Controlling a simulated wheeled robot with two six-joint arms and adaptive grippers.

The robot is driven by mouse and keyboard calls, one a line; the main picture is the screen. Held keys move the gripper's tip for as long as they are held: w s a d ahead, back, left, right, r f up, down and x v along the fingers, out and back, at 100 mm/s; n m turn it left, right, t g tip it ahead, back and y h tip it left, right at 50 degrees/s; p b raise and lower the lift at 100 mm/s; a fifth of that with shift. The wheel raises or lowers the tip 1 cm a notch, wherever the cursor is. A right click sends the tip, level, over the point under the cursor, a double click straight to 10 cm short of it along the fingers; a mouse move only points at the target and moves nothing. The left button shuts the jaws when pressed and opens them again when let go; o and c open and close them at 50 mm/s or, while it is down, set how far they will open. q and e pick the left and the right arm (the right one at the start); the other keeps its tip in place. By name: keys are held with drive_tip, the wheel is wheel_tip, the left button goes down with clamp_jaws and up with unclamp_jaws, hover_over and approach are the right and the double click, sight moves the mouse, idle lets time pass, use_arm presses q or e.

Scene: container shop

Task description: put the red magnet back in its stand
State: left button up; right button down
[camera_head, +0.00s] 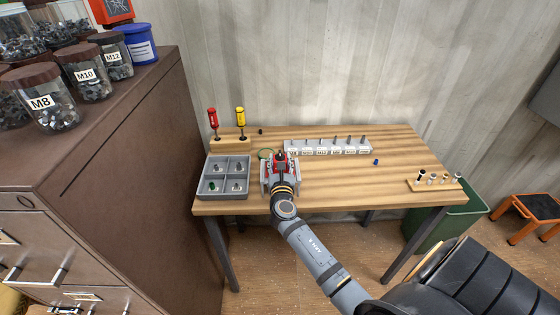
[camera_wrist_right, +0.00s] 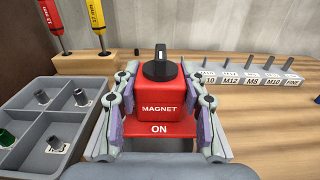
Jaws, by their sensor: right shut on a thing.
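The red magnet (camera_wrist_right: 160,105) is a red block with a black knob on top and the word MAGNET on its front. Below that a red ledge reads ON; I cannot tell whether this ledge is part of the magnet. My right gripper (camera_wrist_right: 160,120) is shut on the magnet, one finger on each side. In the head view the right gripper (camera_head: 280,175) is over the front of the wooden table, just right of the grey tray, and mostly covers the magnet (camera_head: 281,158). I cannot make out a separate stand. My left gripper is not in view.
The grey four-part tray (camera_head: 224,196) holds small metal pieces and a green one. A wooden holder (camera_head: 230,145) carries red and yellow screwdrivers. A labelled rack (camera_head: 328,150) stands behind. A small blue piece (camera_head: 376,162) lies right. The table's right middle is mostly clear.

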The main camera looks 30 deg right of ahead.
idle(0.8)
drive_tip(key=c, duration=0.7)
unclamp_jaws()
drive_tip(key=shift+s, duration=0.1)
drive_tip(key=shift+o, duration=0.2)
drive_tip(key=shift+s+a+f, duration=0.15)
drive_tip(key=shift+s+a, duration=0.1)
drive_tip(key=v, duration=1.1)
drive_tip(key=shift+s, duration=0.2)
